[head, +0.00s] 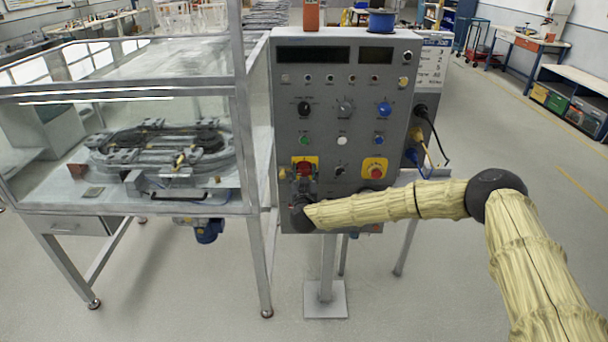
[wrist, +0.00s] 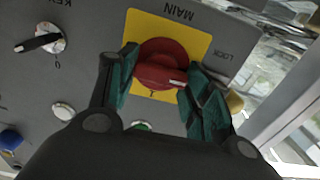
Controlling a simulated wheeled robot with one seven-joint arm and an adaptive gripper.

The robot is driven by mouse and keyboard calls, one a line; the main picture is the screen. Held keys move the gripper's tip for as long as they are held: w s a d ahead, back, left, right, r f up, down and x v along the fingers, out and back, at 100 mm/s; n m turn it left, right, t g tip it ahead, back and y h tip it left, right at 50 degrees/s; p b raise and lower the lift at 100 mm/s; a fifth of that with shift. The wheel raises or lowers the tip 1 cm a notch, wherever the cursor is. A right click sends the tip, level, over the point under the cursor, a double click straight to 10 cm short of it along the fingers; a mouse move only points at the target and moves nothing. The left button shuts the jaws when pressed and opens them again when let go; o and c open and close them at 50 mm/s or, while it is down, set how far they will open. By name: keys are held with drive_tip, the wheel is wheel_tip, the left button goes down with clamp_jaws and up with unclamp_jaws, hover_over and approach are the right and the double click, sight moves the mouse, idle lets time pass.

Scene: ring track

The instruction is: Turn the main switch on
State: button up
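The main switch is a red rotary knob (wrist: 163,62) on a yellow plate (wrist: 146,24) marked MAIN in the wrist view. A white pointer line shows on the right end of its bar, away from the "I" mark below the knob. In the head view the switch (head: 305,167) is at the lower left of the grey control panel (head: 291,97). My gripper (wrist: 160,80) has its teal fingers on both sides of the knob, seemingly pressed against it. In the head view my gripper (head: 299,174) partly covers the plate's lower part.
A second yellow plate with a red button (head: 375,169) sits to the right on the panel. A key switch (wrist: 42,41) and several buttons are nearby. A glass-covered ring track table (head: 60,223) stands left. Cables (head: 432,130) hang at the panel's right side.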

drive_tip(key=shift+f+m+b, duration=0.15)
drive_tip(key=shift+m+b, duration=0.55)
drive_tip(key=shift+b, duration=1.1)
drive_tip(key=shift+m+b, duration=0.6)
drive_tip(key=shift+b, duration=0.55)
drive_tip(key=m+b, duration=0.2)
drive_tip(key=b, duration=0.1)
drive_tip(key=m+b, duration=0.3)
drive_tip(key=shift+d+f, duration=0.2)
drive_tip(key=m+b, duration=0.5)
drive_tip(key=b, duration=0.1)
drive_tip(key=m+b, duration=0.4)
drive_tip(key=m, duration=0.1)
drive_tip(key=shift+b, duration=0.3)
drive_tip(key=shift+r+m, duration=0.1)
drive_tip(key=shift+m, duration=0.2)
drive_tip(key=o, duration=1)
drive_tip(key=shift+d, duration=0.1)
